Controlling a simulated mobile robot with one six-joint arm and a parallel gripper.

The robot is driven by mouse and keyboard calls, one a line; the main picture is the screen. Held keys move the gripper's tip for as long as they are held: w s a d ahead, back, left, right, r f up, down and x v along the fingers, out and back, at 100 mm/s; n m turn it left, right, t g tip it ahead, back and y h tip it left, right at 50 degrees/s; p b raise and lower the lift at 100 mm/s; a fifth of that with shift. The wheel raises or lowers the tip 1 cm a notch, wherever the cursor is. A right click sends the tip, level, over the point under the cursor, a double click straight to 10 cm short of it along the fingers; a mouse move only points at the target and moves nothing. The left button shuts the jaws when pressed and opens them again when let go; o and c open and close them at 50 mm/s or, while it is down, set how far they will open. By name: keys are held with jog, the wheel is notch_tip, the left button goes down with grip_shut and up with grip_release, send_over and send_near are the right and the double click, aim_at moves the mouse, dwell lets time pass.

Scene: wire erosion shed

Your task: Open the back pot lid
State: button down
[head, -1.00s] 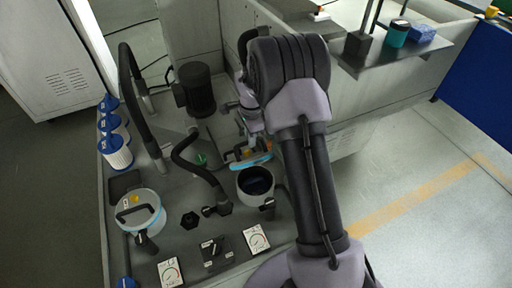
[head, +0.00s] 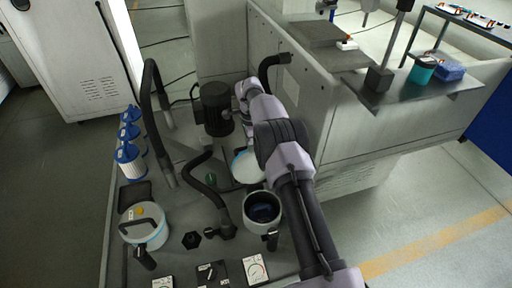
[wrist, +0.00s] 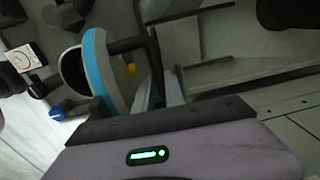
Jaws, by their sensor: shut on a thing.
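The uncovered pot (head: 262,211), grey with a dark inside, stands on the machine deck beside my arm. Its round pale lid (head: 246,168) with a blue rim is off it, behind the pot in the head view and partly hidden by my arm. In the wrist view the lid (wrist: 97,72) is tilted, showing its blue rim, black handle and a yellow spot. My gripper (wrist: 164,92) is shut on the lid's black handle. In the head view the jaws are hidden behind my arm. Another pot (head: 146,229) at the left has its lid on.
Black hoses (head: 205,182) arch over the deck near the lid. A dark motor (head: 214,108) stands behind. Blue-capped filters (head: 130,158) line the left edge. Gauges (head: 255,269) and a switch plate sit in front. A shelf (head: 415,92) with a teal tin juts out at the right.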

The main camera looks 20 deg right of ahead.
jog(key=shift+w, duration=0.45)
jog(key=c, duration=1.8)
grip_release()
jog(key=shift+w, duration=0.1)
jog(key=o, duration=0.4)
jog(key=shift+w+f, duration=0.15)
jog(key=shift+w, duration=0.05)
jog(key=shift+s, duration=0.1)
notch_tip(320, 180, up, 17)
jog(key=s+p, duration=0.1)
jog(key=p, duration=0.4)
jog(key=shift+r, duration=0.2)
